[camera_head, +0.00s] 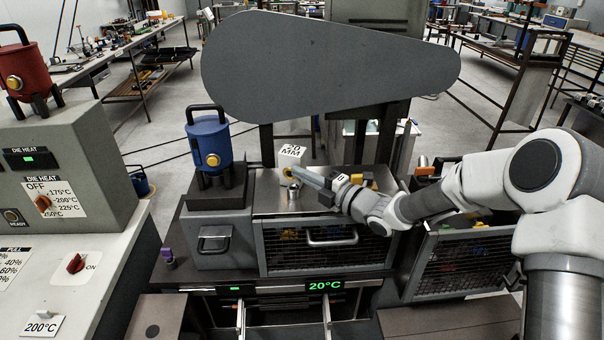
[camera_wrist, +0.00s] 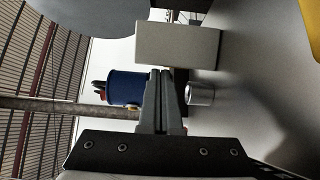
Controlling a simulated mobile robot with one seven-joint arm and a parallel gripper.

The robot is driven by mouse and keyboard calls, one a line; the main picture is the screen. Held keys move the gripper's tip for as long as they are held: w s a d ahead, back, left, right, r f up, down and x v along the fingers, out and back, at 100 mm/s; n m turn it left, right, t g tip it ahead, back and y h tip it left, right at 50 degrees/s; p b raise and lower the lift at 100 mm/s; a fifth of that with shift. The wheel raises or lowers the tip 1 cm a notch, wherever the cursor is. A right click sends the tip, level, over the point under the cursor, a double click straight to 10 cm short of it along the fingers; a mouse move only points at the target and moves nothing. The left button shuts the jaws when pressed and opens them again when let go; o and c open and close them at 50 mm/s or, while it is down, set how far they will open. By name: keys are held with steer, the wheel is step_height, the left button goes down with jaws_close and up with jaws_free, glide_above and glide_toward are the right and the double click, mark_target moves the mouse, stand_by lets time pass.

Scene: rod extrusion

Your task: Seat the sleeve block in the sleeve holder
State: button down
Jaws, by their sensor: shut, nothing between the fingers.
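A pale block labelled "20 MM" (camera_head: 292,150), which I take to be the sleeve block, shows above the metal machine top. It also shows as a light grey box (camera_wrist: 177,42) just beyond my fingertips in the wrist view. My gripper (camera_head: 296,170) reaches in from the right. Its fingers (camera_wrist: 160,74) are together with nothing between them, pointing at the block. I cannot tell whether they touch it. A short silver cylinder (camera_head: 293,190) stands below the fingertips; it is also beside them in the wrist view (camera_wrist: 200,93). I cannot clearly identify the sleeve holder.
A blue canister (camera_head: 208,143) stands left of the block. A large grey guard (camera_head: 330,60) hangs above and behind. Yellow and black parts (camera_head: 362,180) lie near my wrist. A mesh-fronted drawer (camera_head: 325,250) is below. A control console (camera_head: 60,170) stands at the left.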

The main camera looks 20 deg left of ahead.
mark_target(304, 163)
steer(key=shift+w+a+f+b, duration=0.25)
steer(key=shift+w+b, duration=0.2)
steer(key=shift+b, duration=0.3)
steer(key=w+a+b, duration=0.2)
steer(key=w+b, duration=0.1)
steer(key=shift+w, duration=0.3)
steer(key=shift+w+a+r, duration=0.15)
steer(key=shift+w+r, duration=0.1)
steer(key=shift+w, duration=0.05)
steer(key=shift+b, duration=0.35)
